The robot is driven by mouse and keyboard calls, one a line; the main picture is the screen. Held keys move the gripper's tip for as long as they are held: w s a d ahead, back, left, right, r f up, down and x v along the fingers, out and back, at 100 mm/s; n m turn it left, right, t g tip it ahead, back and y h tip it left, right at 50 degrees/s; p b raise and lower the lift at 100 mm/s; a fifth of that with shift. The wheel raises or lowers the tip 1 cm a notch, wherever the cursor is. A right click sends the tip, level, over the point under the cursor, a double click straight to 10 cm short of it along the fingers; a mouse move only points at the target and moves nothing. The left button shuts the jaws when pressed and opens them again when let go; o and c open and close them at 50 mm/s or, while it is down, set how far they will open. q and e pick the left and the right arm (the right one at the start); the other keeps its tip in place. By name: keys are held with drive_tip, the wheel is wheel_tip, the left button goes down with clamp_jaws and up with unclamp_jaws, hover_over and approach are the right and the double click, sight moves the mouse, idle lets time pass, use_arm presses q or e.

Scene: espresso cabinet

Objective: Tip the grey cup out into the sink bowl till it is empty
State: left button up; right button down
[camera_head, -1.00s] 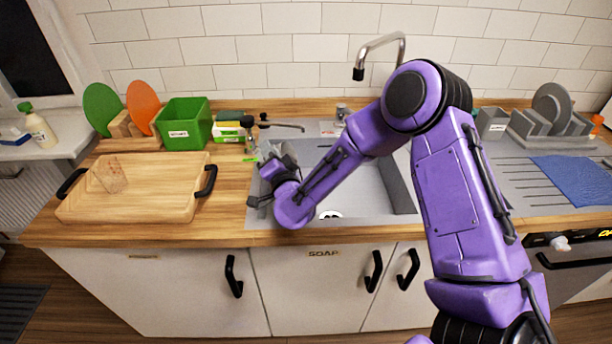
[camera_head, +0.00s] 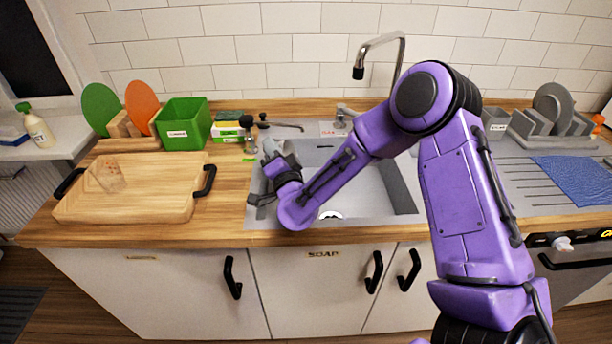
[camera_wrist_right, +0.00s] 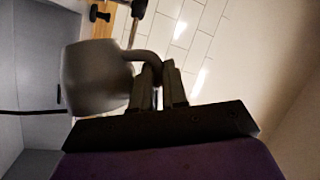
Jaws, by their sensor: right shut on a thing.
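The grey cup (camera_head: 285,150) is in my right gripper (camera_head: 273,170), over the left part of the sink bowl (camera_head: 374,186). In the right wrist view the cup (camera_wrist_right: 97,78) is large and lies to the left of the fingers. Its handle (camera_wrist_right: 146,62) is between the fingers of my right gripper (camera_wrist_right: 160,82), which are shut on it. The cup looks tilted. In the head view my gripper and forearm hide part of it, and its inside does not show. My left gripper is not in view.
A wooden tray (camera_head: 133,205) and a green box (camera_head: 184,123) stand to the left. A dish rack (camera_head: 551,126) and blue cloth (camera_head: 569,178) are at right.

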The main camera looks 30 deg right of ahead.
drive_tip(key=shift+s+d+r+m+t+b, duration=0.35)
drive_tip(key=shift+d+m+b, duration=0.15)
drive_tip(key=shift+m, duration=0.2)
idle(0.4)
drive_tip(key=shift+s+d+r+m+t+h+b, duration=0.25)
drive_tip(key=shift+s+d+m+h+b, duration=0.55)
drive_tip(key=shift+b, duration=0.4)
drive_tip(key=shift+s+d+m+b, duration=0.25)
drive_tip(key=shift+d+m+b, duration=0.05)
drive_tip(key=shift+m+b, duration=0.3)
